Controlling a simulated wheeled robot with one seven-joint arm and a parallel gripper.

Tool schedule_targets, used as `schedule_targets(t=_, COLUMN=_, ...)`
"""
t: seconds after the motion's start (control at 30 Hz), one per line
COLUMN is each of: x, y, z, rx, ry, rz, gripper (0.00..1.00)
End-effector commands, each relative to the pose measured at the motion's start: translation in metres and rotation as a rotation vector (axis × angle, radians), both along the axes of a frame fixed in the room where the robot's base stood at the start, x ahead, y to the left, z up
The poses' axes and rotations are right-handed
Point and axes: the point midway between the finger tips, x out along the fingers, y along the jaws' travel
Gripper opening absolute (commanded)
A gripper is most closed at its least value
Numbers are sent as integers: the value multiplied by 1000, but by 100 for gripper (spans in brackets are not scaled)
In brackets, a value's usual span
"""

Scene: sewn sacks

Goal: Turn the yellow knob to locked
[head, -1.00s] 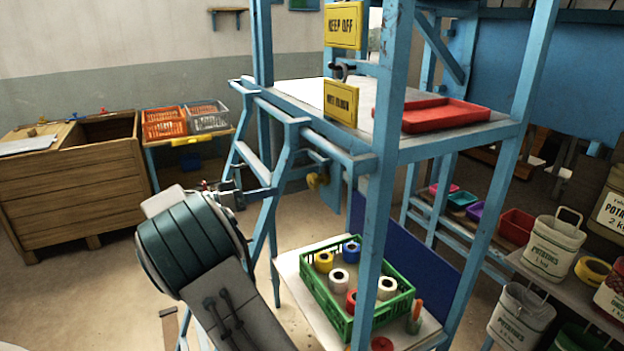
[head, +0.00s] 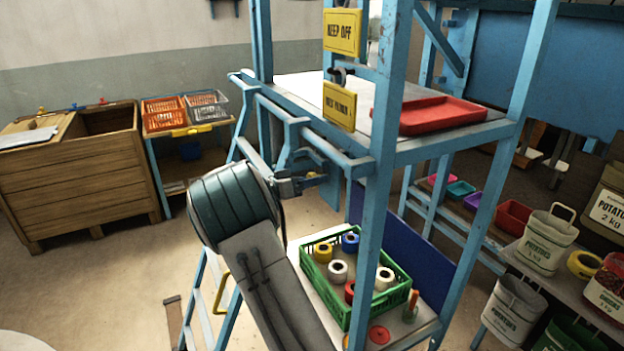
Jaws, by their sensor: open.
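The yellow knob (head: 315,158) sits at the blue rail of the frame, left of the front post. Only a small bit of it shows now, as my gripper covers most of it. My gripper (head: 316,179) is open and right at the knob. I cannot tell whether its fingers are around the knob or just in front of it. The knob's angle and any lock marking are hidden.
The blue frame (head: 378,200) stands close around my arm. Yellow signs (head: 342,32) hang on it above. A green crate (head: 395,297) of tape rolls is on the low shelf. A red tray (head: 440,115) is on the upper shelf. A wooden bin (head: 80,180) stands left.

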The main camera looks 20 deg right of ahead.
Motion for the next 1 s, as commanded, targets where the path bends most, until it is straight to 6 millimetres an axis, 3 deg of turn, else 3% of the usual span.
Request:
schedule_targets(t=0.13, x=0, y=0, z=0, rx=0, ry=0, rz=0, gripper=57)
schedule_targets(t=0.3, x=0, y=0, z=0, rx=0, ry=0, rz=0, gripper=15)
schedule_targets(t=0.67, x=0, y=0, z=-2, rx=-1, ry=42, rz=0, gripper=15)
schedule_targets(t=1.0, x=0, y=1, z=-3, rx=-10, ry=267, rz=1, gripper=15)
